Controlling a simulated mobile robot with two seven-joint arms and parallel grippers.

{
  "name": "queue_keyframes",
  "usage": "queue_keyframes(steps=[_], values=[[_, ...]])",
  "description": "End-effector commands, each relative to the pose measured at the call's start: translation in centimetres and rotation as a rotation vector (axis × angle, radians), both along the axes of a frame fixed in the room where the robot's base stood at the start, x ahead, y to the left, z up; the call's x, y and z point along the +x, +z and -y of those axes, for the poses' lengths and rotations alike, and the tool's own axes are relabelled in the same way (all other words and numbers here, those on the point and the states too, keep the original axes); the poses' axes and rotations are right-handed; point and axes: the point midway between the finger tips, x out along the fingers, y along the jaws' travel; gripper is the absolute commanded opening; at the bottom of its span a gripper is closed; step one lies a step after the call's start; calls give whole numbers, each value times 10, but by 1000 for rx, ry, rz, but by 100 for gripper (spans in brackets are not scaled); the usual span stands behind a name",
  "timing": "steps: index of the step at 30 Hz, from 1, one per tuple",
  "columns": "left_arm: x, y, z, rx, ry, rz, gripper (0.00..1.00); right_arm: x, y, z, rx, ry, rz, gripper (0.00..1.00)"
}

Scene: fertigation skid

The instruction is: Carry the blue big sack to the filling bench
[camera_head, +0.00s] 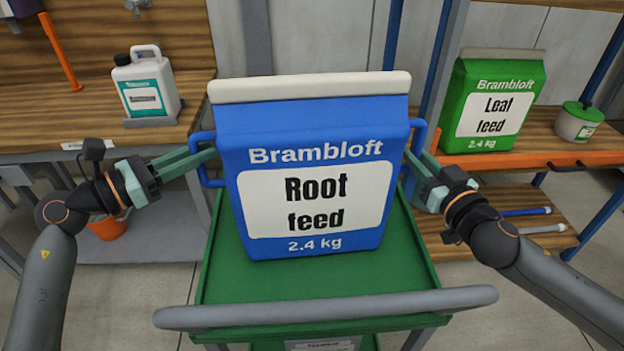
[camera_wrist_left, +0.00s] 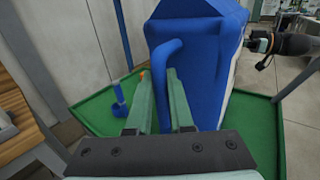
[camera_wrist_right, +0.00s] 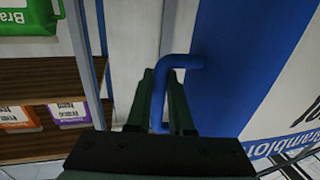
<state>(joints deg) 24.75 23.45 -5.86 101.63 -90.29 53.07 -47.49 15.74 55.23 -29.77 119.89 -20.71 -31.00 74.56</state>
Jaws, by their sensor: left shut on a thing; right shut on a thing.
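The blue big sack (camera_head: 315,165), labelled Brambloft Root feed 2.4 kg, is upright over the green cart tray (camera_head: 290,288). It has a blue handle on each side. My left gripper (camera_head: 206,156) is shut on the left handle, which passes between its fingers in the left wrist view (camera_wrist_left: 166,85). My right gripper (camera_head: 412,160) is shut on the right handle, which also shows in the right wrist view (camera_wrist_right: 180,62). I cannot tell whether the sack's base touches the tray. Which bench is the filling bench is not readable.
A wooden bench (camera_head: 40,118) at left bears a white jug (camera_head: 147,88). At right, an orange-edged shelf (camera_head: 520,158) bears a green Leaf feed sack (camera_head: 492,100) and a small tub (camera_head: 577,122). The cart's grey handle bar (camera_head: 325,309) runs across the front.

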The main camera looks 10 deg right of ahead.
Motion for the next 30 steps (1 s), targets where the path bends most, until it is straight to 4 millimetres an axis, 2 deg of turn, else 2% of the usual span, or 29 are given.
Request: queue_keyframes(steps=[14, 30], values=[[0, 16, -1, -6, 3, 10, 0, 1, 16, 1, -2, -1, 12, 0], [0, 53, -1, -7, 4, 11, 0, 1, 53, 1, -2, -1, 13, 0]])
